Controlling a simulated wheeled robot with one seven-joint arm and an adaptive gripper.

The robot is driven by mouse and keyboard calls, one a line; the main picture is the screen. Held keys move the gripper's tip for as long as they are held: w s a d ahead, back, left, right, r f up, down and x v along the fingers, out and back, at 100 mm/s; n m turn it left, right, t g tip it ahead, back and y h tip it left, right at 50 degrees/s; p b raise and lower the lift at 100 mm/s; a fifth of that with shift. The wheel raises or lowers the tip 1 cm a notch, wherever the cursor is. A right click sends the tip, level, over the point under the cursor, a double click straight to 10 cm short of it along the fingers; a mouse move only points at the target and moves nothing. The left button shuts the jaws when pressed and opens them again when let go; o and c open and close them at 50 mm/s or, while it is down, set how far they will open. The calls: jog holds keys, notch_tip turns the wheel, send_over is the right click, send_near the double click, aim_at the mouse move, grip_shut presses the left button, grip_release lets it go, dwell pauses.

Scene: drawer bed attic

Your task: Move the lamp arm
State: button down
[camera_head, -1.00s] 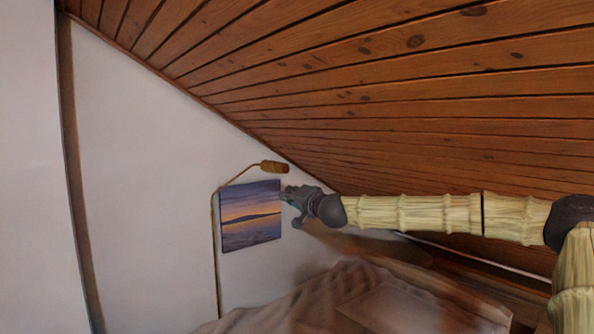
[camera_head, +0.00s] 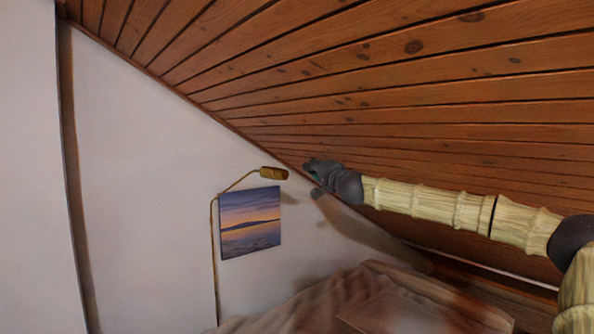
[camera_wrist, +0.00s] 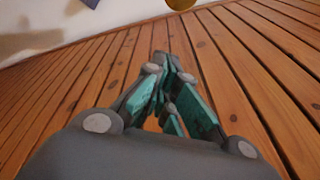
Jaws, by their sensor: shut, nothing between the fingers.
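The floor lamp has a thin pole (camera_head: 215,265) standing upright by the wall, a thin arm (camera_head: 238,183) rising to the right, and a brass-coloured head (camera_head: 273,174) at its end. The head also shows in part at the top edge of the wrist view (camera_wrist: 181,3). My gripper (camera_head: 307,169) is to the right of the lamp head and slightly higher in the head view, with a small gap between them. Its teal fingers (camera_wrist: 165,72) are shut and empty in the wrist view.
The sloping wooden ceiling (camera_head: 420,100) is close around my gripper and arm. A sunset picture (camera_head: 251,222) hangs on the white wall (camera_head: 140,190) behind the lamp. A bed with rumpled covers (camera_head: 320,303) lies below.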

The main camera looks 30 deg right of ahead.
jog(key=shift+w+a+f+p, duration=0.25)
jog(key=shift+w+a, duration=0.2)
jog(key=shift+w, duration=0.4)
jog(key=shift+w+a+f+p, duration=0.1)
jog(key=shift+w+a+p, duration=0.1)
jog(key=shift+w+a, duration=0.5)
jog(key=shift+w+a+f+p, duration=0.2)
jog(key=shift+w+a+p, duration=0.05)
jog(key=shift+w, duration=0.75)
